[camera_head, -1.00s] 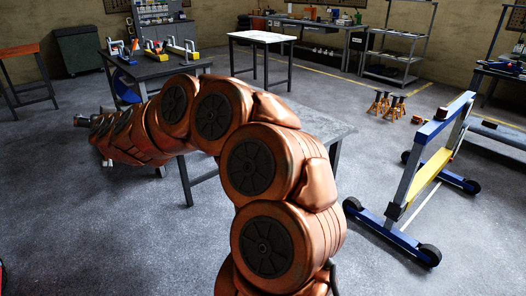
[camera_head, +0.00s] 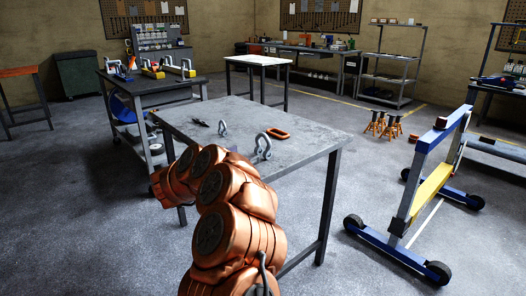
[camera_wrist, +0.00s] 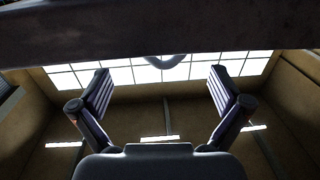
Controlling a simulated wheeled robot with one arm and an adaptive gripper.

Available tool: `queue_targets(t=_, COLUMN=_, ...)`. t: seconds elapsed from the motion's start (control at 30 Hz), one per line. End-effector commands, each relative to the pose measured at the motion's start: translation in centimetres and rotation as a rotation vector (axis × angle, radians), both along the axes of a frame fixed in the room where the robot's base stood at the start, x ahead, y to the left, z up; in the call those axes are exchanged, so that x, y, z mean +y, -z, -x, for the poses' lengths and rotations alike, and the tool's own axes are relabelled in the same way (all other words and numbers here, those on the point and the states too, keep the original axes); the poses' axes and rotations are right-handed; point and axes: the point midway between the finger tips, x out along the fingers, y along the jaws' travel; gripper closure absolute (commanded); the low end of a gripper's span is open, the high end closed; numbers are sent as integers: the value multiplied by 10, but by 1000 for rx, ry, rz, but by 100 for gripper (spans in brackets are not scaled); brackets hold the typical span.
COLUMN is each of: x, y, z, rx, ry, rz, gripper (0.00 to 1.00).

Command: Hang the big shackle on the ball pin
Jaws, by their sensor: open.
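The big shackle (camera_head: 263,147), grey metal, stands on the grey worktable (camera_head: 300,149) near its front edge in the head view. A smaller grey shackle (camera_head: 222,128) stands to its left. In the wrist view my gripper (camera_wrist: 158,90) is open, with nothing between its two spread fingers. A curved grey piece (camera_wrist: 166,61) shows beyond the fingertips, below a dark bar; I cannot tell which thing it belongs to. In the head view my gripper is hidden behind my folded arm, low at the table's near side. I cannot make out the ball pin.
An orange link (camera_head: 278,133) and a dark tool (camera_head: 200,123) lie on the worktable. A blue and yellow wheeled frame (camera_head: 429,184) stands to the right. A dark cart (camera_head: 150,88) with several fixtures stands behind left. The floor between table and frame is clear.

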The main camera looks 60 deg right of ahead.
Motion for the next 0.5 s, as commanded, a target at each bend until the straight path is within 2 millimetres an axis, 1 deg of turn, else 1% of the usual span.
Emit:
queue_targets(t=0.1, x=-13, y=0, z=3, rx=-1, ry=1, rz=-1, gripper=0)
queue_targets(t=0.37, x=-31, y=1, z=5, rx=-3, ry=2, rz=2, gripper=0)
queue_targets(t=0.5, x=-50, y=5, z=5, rx=-1, ry=-2, rz=0, gripper=0)
